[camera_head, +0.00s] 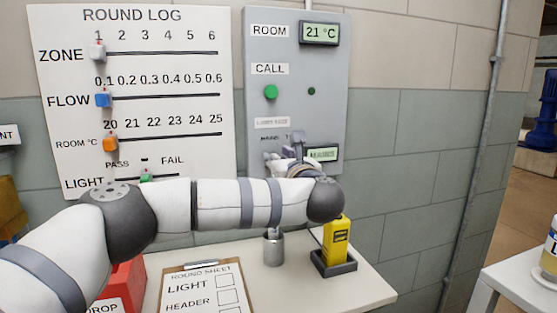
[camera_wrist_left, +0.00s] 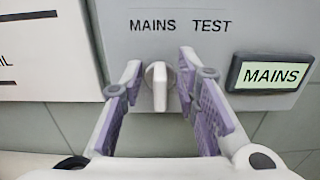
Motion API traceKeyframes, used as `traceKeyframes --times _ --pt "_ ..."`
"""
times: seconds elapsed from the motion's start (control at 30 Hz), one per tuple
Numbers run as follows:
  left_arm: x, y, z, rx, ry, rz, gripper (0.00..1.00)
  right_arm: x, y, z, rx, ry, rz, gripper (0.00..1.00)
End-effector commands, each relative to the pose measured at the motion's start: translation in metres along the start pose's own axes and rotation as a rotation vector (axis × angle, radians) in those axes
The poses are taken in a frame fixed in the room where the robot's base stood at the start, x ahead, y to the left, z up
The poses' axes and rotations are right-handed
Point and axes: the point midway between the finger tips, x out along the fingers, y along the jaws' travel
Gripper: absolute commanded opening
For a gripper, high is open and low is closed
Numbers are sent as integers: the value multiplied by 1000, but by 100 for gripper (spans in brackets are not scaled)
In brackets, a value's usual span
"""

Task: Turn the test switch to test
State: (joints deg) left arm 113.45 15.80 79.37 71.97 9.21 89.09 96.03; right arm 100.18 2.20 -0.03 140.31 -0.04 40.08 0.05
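The test switch (camera_wrist_left: 157,84) is a pale upright knob below the printed words MAINS and TEST in the left wrist view. A small display (camera_wrist_left: 270,74) to its right reads MAINS; it also shows in the head view (camera_head: 323,153). My left gripper (camera_wrist_left: 157,76) is open, with one purple-padded finger on each side of the knob and a small gap seen on both sides. In the head view the left gripper (camera_head: 284,152) is at the lower part of the grey panel (camera_head: 330,90), and my arm and gripper hide the knob. My right gripper is not in view.
A ROUND LOG board (camera_head: 160,75) with sliders hangs left of the panel. Below my arm, a table (camera_head: 350,295) holds a clipboard (camera_head: 208,268), a metal cup (camera_head: 273,248), a yellow device (camera_head: 337,240) in a dark stand and a red box (camera_head: 125,285).

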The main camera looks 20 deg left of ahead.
Motion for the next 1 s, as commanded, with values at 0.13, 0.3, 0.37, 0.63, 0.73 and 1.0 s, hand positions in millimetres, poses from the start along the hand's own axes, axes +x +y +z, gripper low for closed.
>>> traceKeyframes --times 0.13,0.3,0.37,0.63,0.73,1.0 --pt "0 0 0 0 0 0 0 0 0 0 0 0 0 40" --pt "0 0 0 1 0 0 0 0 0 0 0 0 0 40" --pt "0 0 0 4 0 0 0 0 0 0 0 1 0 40" --pt "-1 -2 2 92 -1 0 0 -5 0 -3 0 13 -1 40" --pt "-1 -2 2 163 -2 0 0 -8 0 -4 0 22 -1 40" --pt "-1 -6 1 411 -1 0 0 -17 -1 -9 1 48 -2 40"
